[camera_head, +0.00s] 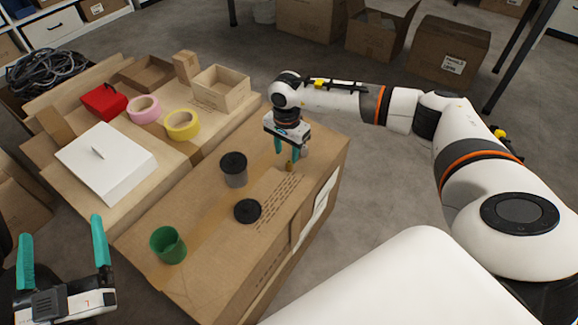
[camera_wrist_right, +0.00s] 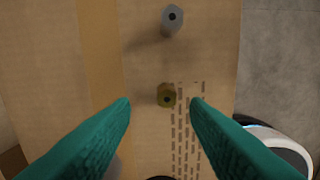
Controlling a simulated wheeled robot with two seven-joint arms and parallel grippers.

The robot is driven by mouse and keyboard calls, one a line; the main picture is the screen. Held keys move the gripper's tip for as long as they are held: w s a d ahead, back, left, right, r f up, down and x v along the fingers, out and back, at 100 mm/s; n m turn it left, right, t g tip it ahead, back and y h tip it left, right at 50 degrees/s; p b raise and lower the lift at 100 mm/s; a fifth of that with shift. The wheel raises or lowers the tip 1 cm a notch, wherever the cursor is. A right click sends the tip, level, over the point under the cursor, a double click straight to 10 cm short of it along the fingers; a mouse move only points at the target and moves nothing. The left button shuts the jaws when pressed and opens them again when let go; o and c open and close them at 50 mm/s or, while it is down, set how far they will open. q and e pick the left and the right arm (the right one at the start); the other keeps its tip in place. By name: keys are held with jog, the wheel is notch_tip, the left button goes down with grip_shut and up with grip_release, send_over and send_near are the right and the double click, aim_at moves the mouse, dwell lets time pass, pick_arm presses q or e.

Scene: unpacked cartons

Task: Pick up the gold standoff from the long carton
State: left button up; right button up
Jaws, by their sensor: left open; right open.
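The gold standoff (camera_head: 289,166) stands upright on top of the long carton (camera_head: 205,265), near its far right end. It also shows in the right wrist view (camera_wrist_right: 166,95), seen from above, just beyond the fingertips and between their lines. My right gripper (camera_head: 291,150) is open over the standoff, with nothing held. In the right wrist view its teal fingers (camera_wrist_right: 160,103) are spread on either side, apart from the standoff. A grey standoff (camera_wrist_right: 172,20) stands beyond the gold one in that view. My left gripper (camera_head: 62,240) is open and empty at the lower left, off the carton.
On the long carton stand a green cup (camera_head: 168,245), a dark-topped grey container (camera_head: 234,170) and a black disc (camera_head: 247,210).

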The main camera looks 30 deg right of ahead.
aim_at(290, 161)
jog(key=f, duration=0.1)
jog(key=f+b, duration=0.1)
jog(key=f, duration=0.2)
jog(key=shift+s+d+f+b, duration=0.25)
jog(key=shift+d+f+b, duration=0.05)
pick_arm(q)
jog(key=s+r+t+h, duration=0.1)
jog(key=s+r+t, duration=0.2)
jog(key=r+t, duration=0.1)
jog(key=shift+s+r+t+h, duration=0.15)
jog(key=shift+r+t+h, duration=0.2)
jog(key=shift+r, duration=0.45)
pick_arm(e)
jog(key=shift+f, duration=0.1)
grip_shut()
